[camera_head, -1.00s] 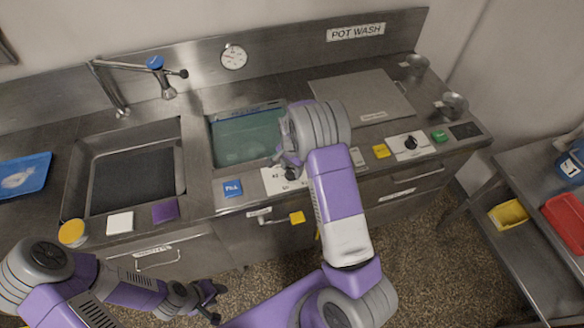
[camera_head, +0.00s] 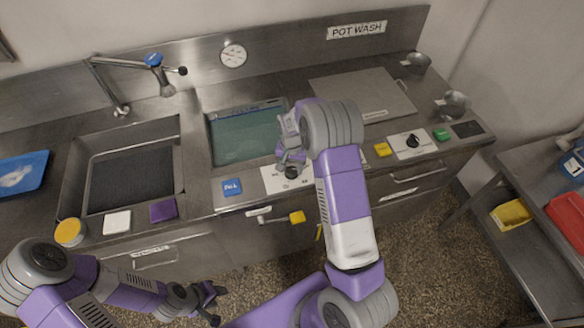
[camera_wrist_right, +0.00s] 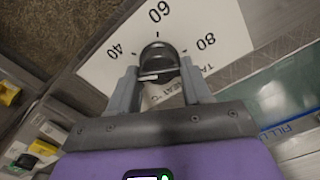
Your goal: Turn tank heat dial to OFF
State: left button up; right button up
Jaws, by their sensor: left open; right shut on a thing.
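The tank heat dial is a black round knob (camera_wrist_right: 158,52) on a white plate marked 40, 60 and 80 in the right wrist view. My right gripper (camera_wrist_right: 160,76) is shut on the knob, with one finger on each side. In the head view the knob (camera_head: 292,172) shows on the counter's front strip, just below my right gripper (camera_head: 288,161). The part of the scale behind the gripper is hidden, and no OFF mark is visible. My left gripper (camera_head: 215,305) is open and empty, low in front of the counter.
A tank of greenish water (camera_head: 245,140) lies behind the dial, and a sink (camera_head: 130,180) is to the left. Another black dial (camera_head: 413,141) is further right. A yellow-handled tap (camera_head: 297,217) hangs below the strip.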

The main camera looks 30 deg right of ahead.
aim_at(291, 168)
jog(key=n+b, duration=0.1)
jog(key=n, duration=0.3)
jog(key=shift+w+n, duration=0.1)
jog(key=shift+n, duration=0.2)
jog(key=shift+n+b, duration=0.55)
jog(key=shift+n, duration=1.35)
jog(key=shift+a, duration=0.1)
jog(key=o, duration=1.1)
jog(key=shift+c, duration=0.2)
notch_tip(291, 168, up, 8)
jog(key=shift+f, duration=0.15)
jog(key=shift+f, duration=0.1)
